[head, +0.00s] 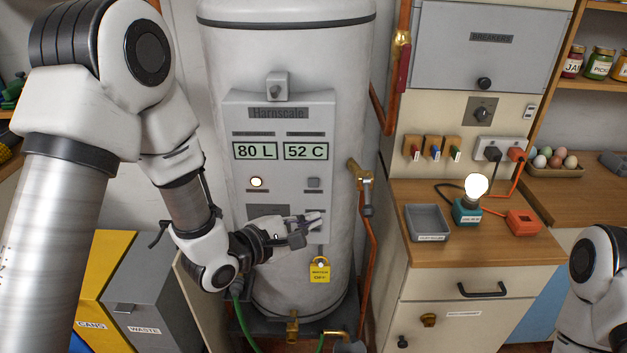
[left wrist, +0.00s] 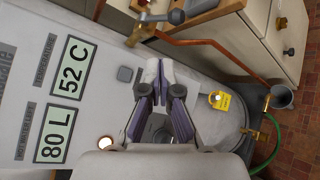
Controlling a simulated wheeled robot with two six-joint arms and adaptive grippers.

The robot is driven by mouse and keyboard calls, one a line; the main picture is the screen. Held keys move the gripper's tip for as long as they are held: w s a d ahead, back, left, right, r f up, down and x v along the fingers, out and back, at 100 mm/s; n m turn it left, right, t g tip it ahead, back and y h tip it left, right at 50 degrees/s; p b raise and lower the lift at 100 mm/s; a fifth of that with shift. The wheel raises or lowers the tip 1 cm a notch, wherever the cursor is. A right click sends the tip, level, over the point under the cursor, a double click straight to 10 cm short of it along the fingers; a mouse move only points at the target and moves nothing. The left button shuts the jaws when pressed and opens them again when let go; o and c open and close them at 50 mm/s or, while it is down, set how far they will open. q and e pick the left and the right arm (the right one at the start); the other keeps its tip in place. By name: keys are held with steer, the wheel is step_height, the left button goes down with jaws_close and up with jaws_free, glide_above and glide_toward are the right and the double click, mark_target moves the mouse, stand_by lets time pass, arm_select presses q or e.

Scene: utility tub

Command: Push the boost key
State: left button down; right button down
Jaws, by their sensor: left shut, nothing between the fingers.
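The water heater's control panel (head: 275,125) faces me, with two displays reading 80 L and 52 C. My left gripper (head: 314,219) is shut and empty, in front of the lower right of the panel, below the square key. It hides part of the panel there. My right gripper is out of view.
A yellow tagged padlock (head: 319,270) hangs just below my left gripper. A brass valve (head: 362,178) and copper pipe run along the heater's right side. The counter (head: 400,208) holds a grey tray, a lit bulb and an orange box.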

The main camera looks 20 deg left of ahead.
mark_target(313, 183)
arm_select(q)
steer(key=w, duration=0.3)
steer(key=w+a, duration=0.1)
steer(key=w, duration=0.2)
steer(key=w+a+p, duration=0.1)
steer(key=w, duration=0.2)
steer(key=shift+a+f, duration=0.15)
steer(key=shift+a, duration=0.05)
stand_by(1.3)
steer(key=shift+w+a+p, duration=0.1)
steer(key=shift+w+p, duration=0.15)
steer(key=shift+p, duration=0.05)
